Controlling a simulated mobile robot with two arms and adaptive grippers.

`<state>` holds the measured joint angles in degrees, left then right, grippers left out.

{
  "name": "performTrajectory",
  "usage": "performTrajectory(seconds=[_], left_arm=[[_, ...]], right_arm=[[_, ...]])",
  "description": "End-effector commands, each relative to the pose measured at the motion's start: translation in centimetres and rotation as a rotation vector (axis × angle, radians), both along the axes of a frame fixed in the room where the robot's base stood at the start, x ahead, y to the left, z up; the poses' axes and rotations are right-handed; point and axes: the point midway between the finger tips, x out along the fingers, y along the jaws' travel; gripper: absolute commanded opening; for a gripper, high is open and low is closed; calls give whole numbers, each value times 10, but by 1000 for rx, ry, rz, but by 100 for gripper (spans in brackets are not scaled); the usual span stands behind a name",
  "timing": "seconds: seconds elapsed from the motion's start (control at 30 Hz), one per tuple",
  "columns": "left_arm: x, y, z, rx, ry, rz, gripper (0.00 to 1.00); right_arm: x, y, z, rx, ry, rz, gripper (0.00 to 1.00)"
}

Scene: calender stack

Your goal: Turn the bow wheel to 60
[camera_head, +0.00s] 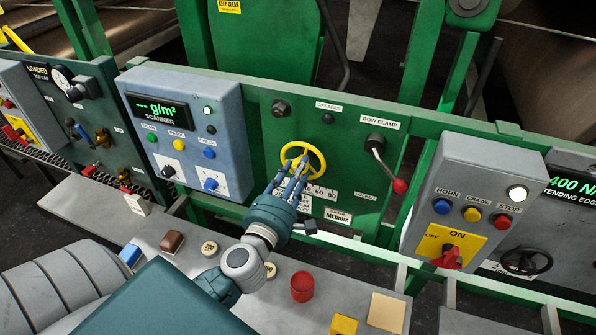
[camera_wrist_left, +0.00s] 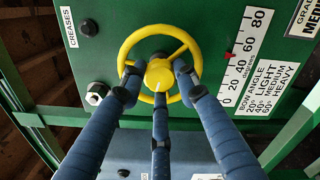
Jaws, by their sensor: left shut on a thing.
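The yellow bow wheel (camera_head: 318,152) is mounted on the green panel, beside a white bow-angle scale. My left gripper (camera_head: 297,168) reaches it from below, its blue fingers shut on the wheel. In the left wrist view the wheel (camera_wrist_left: 137,42) is close, with the fingers (camera_wrist_left: 158,90) around its hub and against the lower rim and spokes. The scale (camera_wrist_left: 240,70) runs from 0 to 80, and its small red pointer (camera_wrist_left: 228,55) appears near 40. My right gripper is not in view.
A bow clamp lever with a red knob (camera_head: 399,186) is right of the wheel. The blue-grey scanner box (camera_head: 228,112) is left, the horn/crawl/stop box (camera_head: 440,205) right. A grey ledge (camera_head: 335,300) below holds a red cup (camera_head: 302,287) and small blocks.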

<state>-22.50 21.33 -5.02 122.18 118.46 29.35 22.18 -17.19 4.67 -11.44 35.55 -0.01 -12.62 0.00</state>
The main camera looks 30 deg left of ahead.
Motion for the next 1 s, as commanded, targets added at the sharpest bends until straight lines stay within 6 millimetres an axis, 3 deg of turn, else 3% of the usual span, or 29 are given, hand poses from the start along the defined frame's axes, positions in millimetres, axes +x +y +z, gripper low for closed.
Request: performTrajectory(seconds=[1.0], left_arm=[[-1,-3,-12,-946,-211,12,5]], right_arm=[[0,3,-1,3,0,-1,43]])
